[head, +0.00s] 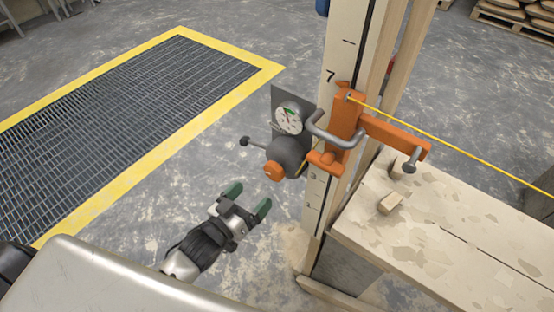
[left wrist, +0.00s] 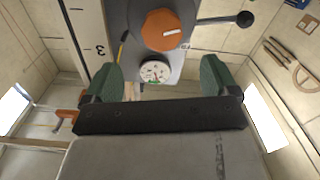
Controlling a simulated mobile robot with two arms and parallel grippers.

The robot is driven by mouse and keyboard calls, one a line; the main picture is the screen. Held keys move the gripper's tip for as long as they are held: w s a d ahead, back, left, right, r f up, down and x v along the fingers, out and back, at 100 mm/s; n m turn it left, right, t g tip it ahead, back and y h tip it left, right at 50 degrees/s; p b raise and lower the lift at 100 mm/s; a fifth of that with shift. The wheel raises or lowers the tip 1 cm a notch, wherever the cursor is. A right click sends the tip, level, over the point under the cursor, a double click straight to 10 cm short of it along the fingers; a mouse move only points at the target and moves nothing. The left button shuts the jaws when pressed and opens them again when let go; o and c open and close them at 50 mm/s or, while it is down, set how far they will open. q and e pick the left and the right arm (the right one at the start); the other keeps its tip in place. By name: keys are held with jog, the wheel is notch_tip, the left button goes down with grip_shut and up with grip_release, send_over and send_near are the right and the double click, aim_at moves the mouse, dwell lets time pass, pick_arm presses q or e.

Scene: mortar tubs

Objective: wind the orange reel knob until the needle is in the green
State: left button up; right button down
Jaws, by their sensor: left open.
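The orange reel knob (head: 272,171) is on the front of a dark grey reel body (head: 290,152) beside the wooden post. It also shows in the left wrist view (left wrist: 161,30), with a pale mark on its face. The round white gauge (head: 289,118) is above the reel and shows in the left wrist view (left wrist: 155,72). It has a green band; I cannot tell surely whether the needle lies in it. My left gripper (head: 249,198) is open and empty, below and left of the knob in the head view, not touching it. My right gripper is not in view.
A black-knobbed crank (head: 244,142) sticks out left of the reel. An orange bracket (head: 347,125) with a grey handle and taut yellow line is on the marked post (head: 344,60). A worn bench (head: 450,250) stands right. The yellow-edged floor grate (head: 120,90) lies left.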

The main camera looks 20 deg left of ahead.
aim_at(271, 173)
pick_arm(q)
jog(key=x, duration=0.3)
jog(key=shift+w+a+r, duration=0.1)
jog(key=shift+w, duration=0.4)
jog(key=x, duration=0.6)
jog(key=shift+c, duration=1.4)
jog(key=c, duration=0.7)
jog(key=shift+o, duration=0.2)
jog(key=shift+m+p, duration=0.55)
jog(key=shift+m, duration=0.55)
jog(key=m, duration=0.2)
jog(key=shift+d+m, duration=0.2)
jog(key=shift+m, duration=0.1)
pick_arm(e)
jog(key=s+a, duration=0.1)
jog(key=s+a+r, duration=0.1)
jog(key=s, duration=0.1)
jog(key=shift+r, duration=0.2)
